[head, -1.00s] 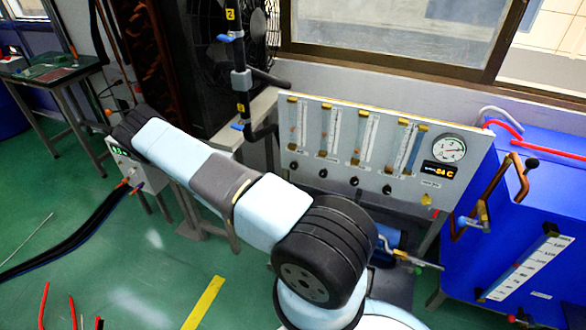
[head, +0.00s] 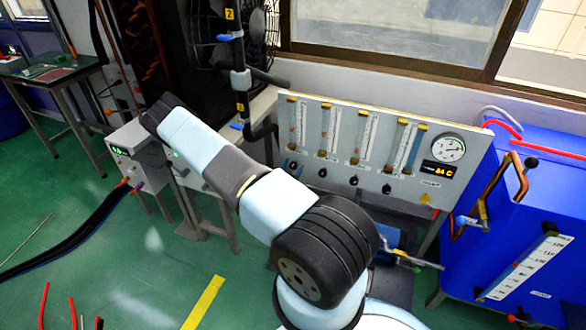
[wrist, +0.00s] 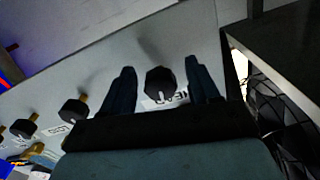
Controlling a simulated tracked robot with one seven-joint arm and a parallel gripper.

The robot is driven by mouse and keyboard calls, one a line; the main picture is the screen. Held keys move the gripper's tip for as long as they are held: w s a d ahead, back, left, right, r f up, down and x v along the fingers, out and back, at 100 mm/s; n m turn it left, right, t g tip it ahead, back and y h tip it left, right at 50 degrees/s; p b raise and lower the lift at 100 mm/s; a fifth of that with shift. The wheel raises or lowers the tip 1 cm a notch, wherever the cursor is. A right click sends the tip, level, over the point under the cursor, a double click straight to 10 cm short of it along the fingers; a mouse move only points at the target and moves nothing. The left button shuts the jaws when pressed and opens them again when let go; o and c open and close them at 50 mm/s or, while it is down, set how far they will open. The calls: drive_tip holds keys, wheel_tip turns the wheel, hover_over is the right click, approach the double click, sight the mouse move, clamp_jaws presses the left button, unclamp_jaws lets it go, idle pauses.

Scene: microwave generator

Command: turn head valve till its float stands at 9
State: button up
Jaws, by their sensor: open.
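In the wrist view the head valve is a dark knob (wrist: 160,83) with a pale pointer mark, beside a label reading HEAD upside down. My gripper (wrist: 160,68) is open, with one dark finger on each side of this knob. I cannot tell whether the fingers reach around it or stay short of it; no contact shows. In the head view the head valve looks to be the leftmost knob (head: 292,165) on the grey panel, below the leftmost float tube (head: 297,122). Its float is too small to read against the scale. My gripper is not visible in the head view.
Other knobs (head: 354,181) run to the right along the panel, and one shows in the wrist view (wrist: 73,110). A round gauge (head: 448,149) sits at the panel's right. A black pipe with blue handles (head: 240,80) stands left of the panel, near a fan (head: 262,30).

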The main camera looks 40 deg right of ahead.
drive_tip(key=shift+c, duration=0.3)
drive_tip(key=c, duration=0.9)
drive_tip(key=shift+n, duration=0.3)
drive_tip(key=n, duration=1)
drive_tip(key=shift+r, duration=0.1)
drive_tip(key=shift+c, duration=0.3)
drive_tip(key=shift+s+n, duration=0.15)
drive_tip(key=shift+n, duration=1.35)
drive_tip(key=shift+s, duration=0.1)
drive_tip(key=shift+f, duration=0.2)
